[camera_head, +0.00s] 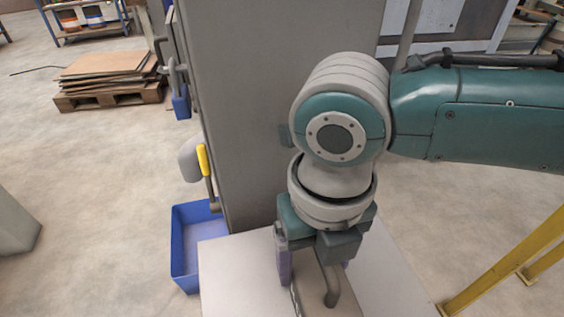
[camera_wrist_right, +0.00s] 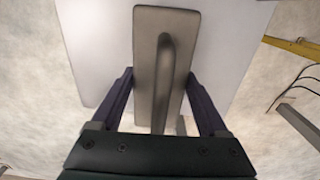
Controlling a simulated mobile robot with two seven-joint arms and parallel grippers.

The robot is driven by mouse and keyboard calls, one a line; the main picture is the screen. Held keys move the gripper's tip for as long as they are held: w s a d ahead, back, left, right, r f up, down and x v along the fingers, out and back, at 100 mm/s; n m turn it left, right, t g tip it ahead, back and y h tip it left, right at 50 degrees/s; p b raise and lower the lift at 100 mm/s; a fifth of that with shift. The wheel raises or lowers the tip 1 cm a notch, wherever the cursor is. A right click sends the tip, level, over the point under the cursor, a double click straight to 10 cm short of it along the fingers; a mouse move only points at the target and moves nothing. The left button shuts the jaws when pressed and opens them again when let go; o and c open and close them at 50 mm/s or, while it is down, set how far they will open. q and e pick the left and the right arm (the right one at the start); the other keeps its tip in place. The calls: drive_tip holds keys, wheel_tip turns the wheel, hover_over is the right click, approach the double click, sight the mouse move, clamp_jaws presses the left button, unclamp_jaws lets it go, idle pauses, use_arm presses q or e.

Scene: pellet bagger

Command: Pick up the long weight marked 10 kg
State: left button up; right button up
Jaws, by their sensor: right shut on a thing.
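A long grey-brown block with a bent bar handle, which looks like the long weight (camera_wrist_right: 146,62), fills the middle of the right wrist view. Its handle (camera_head: 331,287) shows below my right wrist in the head view. No 10 kg marking is readable. My right gripper (camera_wrist_right: 161,76) points down with one purple finger on each side of the weight, shut on it. In the head view the right gripper (camera_head: 314,272) hides most of the weight. The weight is over a pale flat surface (camera_head: 235,275); I cannot tell whether it touches it. My left gripper is not in view.
A tall grey cabinet (camera_head: 265,110) stands close behind my right wrist. A blue bin (camera_head: 184,258) is on the floor to the left, below a yellow-edged grey part (camera_head: 203,160). A yellow frame (camera_head: 505,265) stands at the right. A pallet with boards (camera_head: 108,88) lies far left.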

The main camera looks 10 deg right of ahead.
clamp_jaws()
drive_tip(key=shift+r, duration=0.1)
